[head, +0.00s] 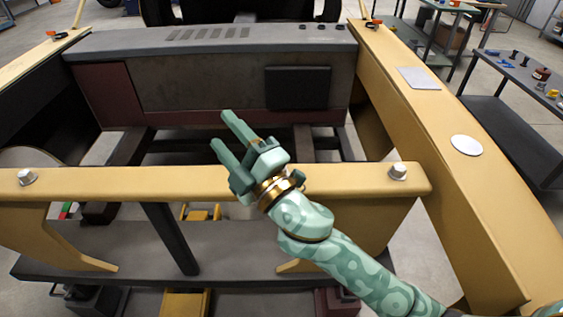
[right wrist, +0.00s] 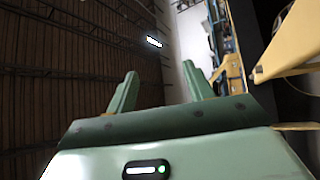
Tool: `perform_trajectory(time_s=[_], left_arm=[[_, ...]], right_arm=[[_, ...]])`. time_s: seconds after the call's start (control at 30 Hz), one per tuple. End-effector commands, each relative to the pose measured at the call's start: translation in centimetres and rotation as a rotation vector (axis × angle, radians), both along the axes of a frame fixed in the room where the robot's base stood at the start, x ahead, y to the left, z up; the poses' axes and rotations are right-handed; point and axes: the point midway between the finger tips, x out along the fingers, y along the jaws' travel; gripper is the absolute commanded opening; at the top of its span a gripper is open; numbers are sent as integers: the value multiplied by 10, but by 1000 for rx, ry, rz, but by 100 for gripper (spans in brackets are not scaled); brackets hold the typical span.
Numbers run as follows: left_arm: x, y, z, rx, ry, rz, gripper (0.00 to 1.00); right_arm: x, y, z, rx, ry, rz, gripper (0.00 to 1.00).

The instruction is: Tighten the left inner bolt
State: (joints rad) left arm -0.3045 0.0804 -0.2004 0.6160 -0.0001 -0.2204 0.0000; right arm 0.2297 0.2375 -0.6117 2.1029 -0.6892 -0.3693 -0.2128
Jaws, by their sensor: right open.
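A yellow crossbeam (head: 110,182) spans the front of the machine. A silver bolt (head: 27,177) stands upright on its left end. A similar silver bolt (head: 398,170) stands on its right end. My right gripper (head: 225,132) is open and empty, above and behind the middle of the crossbeam, between the two bolts and well apart from both. In the right wrist view the two green fingers (right wrist: 160,85) are spread with nothing between them, and no bolt shows there. My left gripper is out of view.
Yellow side rails (head: 430,130) flank the frame, the right one bearing a white disc (head: 466,145) and a grey plate (head: 419,78). A grey housing (head: 200,75) stands behind the crossbeam. A dark table (head: 515,85) with small parts stands at right. The space above the crossbeam's left half is clear.

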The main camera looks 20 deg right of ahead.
Motion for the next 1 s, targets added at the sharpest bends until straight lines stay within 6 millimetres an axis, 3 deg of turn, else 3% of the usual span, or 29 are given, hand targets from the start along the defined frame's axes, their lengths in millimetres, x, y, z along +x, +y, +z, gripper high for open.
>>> perform_trajectory(time_s=[0.03, 0.1, 0.17, 0.23, 0.3, 0.37, 0.4, 0.47, 0.53, 0.6, 0.7, 0.8, 0.87, 1.0], left_arm=[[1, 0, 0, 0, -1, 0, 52], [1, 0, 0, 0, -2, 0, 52], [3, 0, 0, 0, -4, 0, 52], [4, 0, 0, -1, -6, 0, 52], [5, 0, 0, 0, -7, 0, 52], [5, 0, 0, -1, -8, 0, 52], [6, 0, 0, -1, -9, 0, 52], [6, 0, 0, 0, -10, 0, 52], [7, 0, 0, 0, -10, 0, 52], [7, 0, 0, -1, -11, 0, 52], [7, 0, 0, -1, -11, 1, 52], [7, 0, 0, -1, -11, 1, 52], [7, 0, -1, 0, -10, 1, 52], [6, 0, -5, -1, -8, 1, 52]], right_arm=[[-3, 28, 22, -63, -123, 96, 52], [-18, 73, 46, -188, -320, 269, 52], [-37, 112, 55, -341, -500, 446, 52], [-60, 145, 44, -578, -696, 673, 52], [-68, 155, 13, -864, -829, 900, 52], [-60, 140, -16, -1131, -871, 1076, 52], [-47, 120, -32, -1309, -857, 1178, 52], [-22, 80, -44, -1562, -778, 1297, 52], [8, 28, -40, -1810, -619, 1385, 52], [30, -21, -24, -1988, -428, 1422, 52], [47, -73, 4, -2133, -185, 1424, 52], [52, -101, 23, -2189, -36, 1409, 52], [53, -108, 25, -2202, 8, 1405, 52], [52, -111, 8, -2203, 27, 1409, 52]])
